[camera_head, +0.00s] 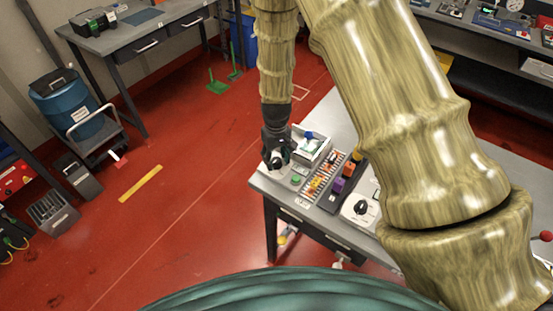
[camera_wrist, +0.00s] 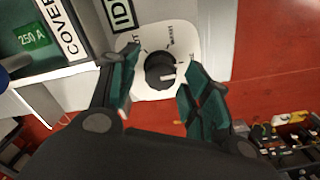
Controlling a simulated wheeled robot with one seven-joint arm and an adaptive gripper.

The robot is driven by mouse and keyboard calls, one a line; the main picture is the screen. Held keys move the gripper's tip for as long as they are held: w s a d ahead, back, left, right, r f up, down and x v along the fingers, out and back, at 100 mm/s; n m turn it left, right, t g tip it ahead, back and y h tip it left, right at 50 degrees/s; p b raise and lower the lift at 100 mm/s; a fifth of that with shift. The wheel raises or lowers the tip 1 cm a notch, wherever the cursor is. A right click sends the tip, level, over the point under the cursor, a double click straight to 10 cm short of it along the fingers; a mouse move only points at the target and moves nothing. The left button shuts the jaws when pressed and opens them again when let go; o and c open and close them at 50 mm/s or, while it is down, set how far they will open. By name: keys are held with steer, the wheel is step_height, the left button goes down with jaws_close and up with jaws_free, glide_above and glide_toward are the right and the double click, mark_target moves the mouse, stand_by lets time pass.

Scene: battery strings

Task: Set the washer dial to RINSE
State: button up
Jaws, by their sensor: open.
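In the wrist view a round black dial knob (camera_wrist: 159,70) sits on a white plate (camera_wrist: 150,33). A pale pointer mark on the knob faces right, towards the right finger. Small lettering rings the knob; I cannot read it surely. My gripper (camera_wrist: 161,60) is open, with one green-padded finger at each side of the knob; I cannot tell whether they touch it. In the head view my gripper (camera_head: 276,159) is low over the bench's left corner and hides most of what lies under it. Another black knob on a white plate (camera_head: 361,208) stands further right.
The grey bench (camera_head: 262,184) carries a white bin (camera_head: 312,146), a strip of orange and purple blocks (camera_head: 340,183) and a green button (camera_head: 296,180). In the wrist view, signs stand left of the plate, one reading COVER (camera_wrist: 62,28). Red floor (camera_head: 190,220) is open left of the bench.

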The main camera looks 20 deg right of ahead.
mark_target(276, 160)
steer(key=shift+r+p, duration=1.15)
steer(key=shift+r, duration=0.6)
steer(key=shift+s, duration=0.1)
